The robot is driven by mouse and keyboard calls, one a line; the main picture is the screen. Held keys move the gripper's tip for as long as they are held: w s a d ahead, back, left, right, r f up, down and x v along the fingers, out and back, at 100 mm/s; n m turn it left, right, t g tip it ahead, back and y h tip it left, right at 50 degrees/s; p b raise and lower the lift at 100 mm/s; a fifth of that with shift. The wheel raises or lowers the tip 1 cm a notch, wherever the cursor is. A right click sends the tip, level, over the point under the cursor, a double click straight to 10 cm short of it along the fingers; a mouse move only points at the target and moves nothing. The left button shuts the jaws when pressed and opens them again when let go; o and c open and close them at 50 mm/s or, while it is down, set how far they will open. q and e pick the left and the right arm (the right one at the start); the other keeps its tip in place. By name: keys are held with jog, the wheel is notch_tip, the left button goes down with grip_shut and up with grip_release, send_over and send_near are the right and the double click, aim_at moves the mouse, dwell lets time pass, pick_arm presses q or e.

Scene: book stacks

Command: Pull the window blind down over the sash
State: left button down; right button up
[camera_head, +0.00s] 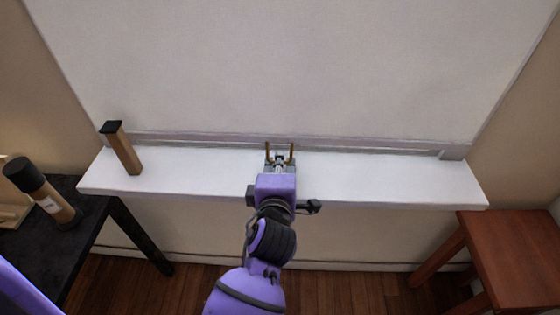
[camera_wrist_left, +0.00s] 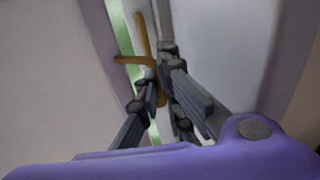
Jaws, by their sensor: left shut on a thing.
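The window blind (camera_head: 290,70) is a pale sheet covering nearly the whole window, down close to the white sill (camera_head: 390,180). A grey rail (camera_head: 360,143) runs along the bottom of the window area. My left gripper (camera_head: 280,158) is at the middle of the blind's lower edge, just above the sill. It is shut on a brass-coloured pull, whose two prongs stick up past the fingers. In the left wrist view the pull (camera_wrist_left: 142,35) looks cross-shaped, between the fingers. A narrow green strip (camera_wrist_left: 122,25) shows beside it. My right gripper is not in view.
A tan block with a black top (camera_head: 123,148) stands on the sill's left end. A black table (camera_head: 75,205) with a dark-capped tan cylinder (camera_head: 45,192) is at left. A reddish wooden stool (camera_head: 515,255) is at right. The sill's right half is clear.

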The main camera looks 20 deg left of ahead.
pick_arm(q)
jog(key=shift+d+r, duration=0.15)
jog(key=c, duration=1.9)
grip_release()
jog(key=shift+c, duration=0.2)
jog(key=shift+o, duration=0.2)
notch_tip(320, 180, up, 10)
jog(key=shift+r, duration=0.1)
